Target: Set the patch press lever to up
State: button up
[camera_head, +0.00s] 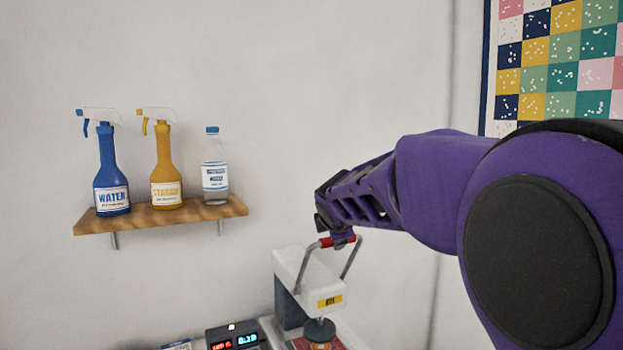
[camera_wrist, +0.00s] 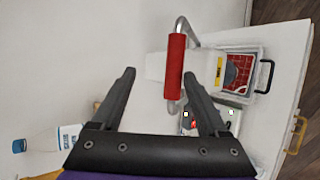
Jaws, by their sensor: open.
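The patch press (camera_head: 308,275) is a white machine below the shelf at bottom centre in the head view, and it also shows in the wrist view (camera_wrist: 155,66). Its lever is a bent metal frame with a red grip (camera_head: 345,239); the frame stands above the white body. In the wrist view the red grip (camera_wrist: 175,65) runs lengthwise up the picture. My gripper (camera_head: 332,230) is at the grip in the head view. In the wrist view my gripper (camera_wrist: 160,74) is open, with the grip seen between the fingertips, nearer the right one. Contact cannot be told.
A wooden shelf (camera_head: 160,217) at left holds a blue spray bottle (camera_head: 110,170), a yellow spray bottle (camera_head: 165,165) and a clear bottle (camera_head: 214,165). A black display box (camera_head: 235,336) sits left of the press. A patchwork quilt (camera_head: 560,60) hangs at right.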

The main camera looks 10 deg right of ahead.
jog(key=s+a+r, duration=0.2)
jog(key=r, duration=0.3)
jog(key=s+a+r, duration=0.1)
jog(key=s+r, duration=0.1)
jog(key=r, duration=0.4)
jog(key=shift+s+a+r, duration=0.2)
jog(key=shift+a+r, duration=0.05)
jog(key=shift+a, duration=0.1)
dwell(0.5)
dwell(0.4)
